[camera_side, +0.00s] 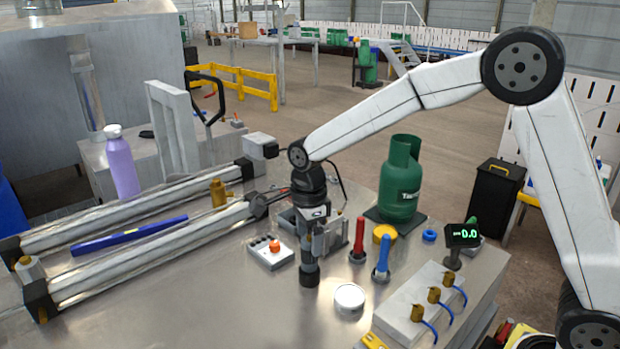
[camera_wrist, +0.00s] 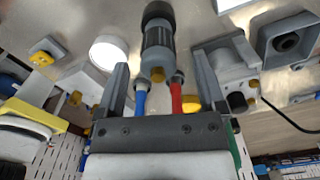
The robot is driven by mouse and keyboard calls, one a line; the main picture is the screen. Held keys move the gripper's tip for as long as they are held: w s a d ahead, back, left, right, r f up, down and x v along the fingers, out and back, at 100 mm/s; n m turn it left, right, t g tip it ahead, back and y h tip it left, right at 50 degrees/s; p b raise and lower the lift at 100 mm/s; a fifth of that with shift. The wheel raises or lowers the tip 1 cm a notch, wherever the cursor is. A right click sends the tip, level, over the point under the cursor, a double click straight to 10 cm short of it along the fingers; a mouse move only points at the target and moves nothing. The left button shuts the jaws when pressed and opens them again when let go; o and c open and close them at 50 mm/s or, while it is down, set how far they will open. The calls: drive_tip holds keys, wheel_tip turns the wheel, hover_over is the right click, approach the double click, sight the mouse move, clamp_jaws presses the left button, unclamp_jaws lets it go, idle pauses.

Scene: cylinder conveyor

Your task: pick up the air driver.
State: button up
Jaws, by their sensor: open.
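The air driver appears to be the dark grey and black cylindrical tool (camera_side: 309,262). It looks upright over the metal table, with its lower end at or near the tabletop. In the wrist view the tool (camera_wrist: 158,38) shows a brass-coloured tip toward the camera. My gripper (camera_side: 327,238) is close beside its upper part in the side view, partly overlapping it. In the wrist view my gripper (camera_wrist: 162,63) has its two fingers wide apart, and the tool lies between and beyond their tips. Neither finger visibly touches it.
A white round disc (camera_side: 349,297) lies right of the tool. Red (camera_side: 360,236) and blue (camera_side: 381,259) handled pieces stand close by. A control box (camera_side: 270,252) is at left, a green gas cylinder (camera_side: 400,185) behind. A fitting block (camera_side: 412,310) is at front right.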

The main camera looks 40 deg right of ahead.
sight(309, 255)
drive_tip(key=shift+f, duration=0.1)
drive_tip(key=shift+s+f, duration=0.1)
drive_tip(key=shift+f, duration=2.4)
clamp_jaws()
